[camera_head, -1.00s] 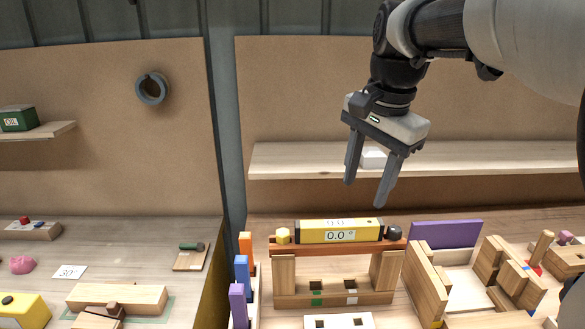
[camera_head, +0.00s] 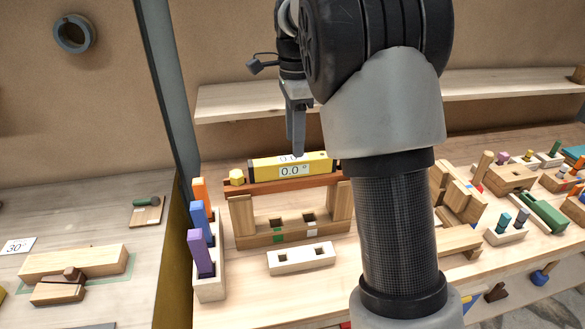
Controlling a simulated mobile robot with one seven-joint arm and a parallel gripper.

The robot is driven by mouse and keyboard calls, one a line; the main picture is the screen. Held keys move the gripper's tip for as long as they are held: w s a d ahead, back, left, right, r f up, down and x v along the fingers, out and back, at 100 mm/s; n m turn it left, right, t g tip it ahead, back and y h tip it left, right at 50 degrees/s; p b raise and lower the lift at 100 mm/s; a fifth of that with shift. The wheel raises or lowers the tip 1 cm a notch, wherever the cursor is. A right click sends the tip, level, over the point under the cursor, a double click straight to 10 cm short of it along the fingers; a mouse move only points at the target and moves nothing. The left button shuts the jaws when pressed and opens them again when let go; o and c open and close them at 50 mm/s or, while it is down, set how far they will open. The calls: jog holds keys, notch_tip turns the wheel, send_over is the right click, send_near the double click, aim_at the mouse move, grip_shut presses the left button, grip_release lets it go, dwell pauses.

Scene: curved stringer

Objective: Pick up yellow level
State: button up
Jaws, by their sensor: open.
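The yellow level (camera_head: 265,170) has black ends and a small display reading 0.0°. It lies along a reddish-brown beam (camera_head: 236,188) held up by two wooden posts. My gripper (camera_head: 297,150) is above and behind my forearm in the picture, with one grey finger showing, pointing down. The fingertip appears close to the top of the level, but I cannot tell the gap in depth. The other finger is hidden. The gripper is open, and nothing is seen between its fingers.
A rack (camera_head: 211,287) with orange, blue and purple pegs stands at left. A white block with square holes (camera_head: 301,258) lies in front. A shelf (camera_head: 225,103) runs behind. Several wooden fixtures fill the right.

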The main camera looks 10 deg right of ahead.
aim_at(293, 162)
jog(key=f, duration=0.7)
jog(key=shift+w+a+f, duration=0.2)
jog(key=shift+f, duration=0.2)
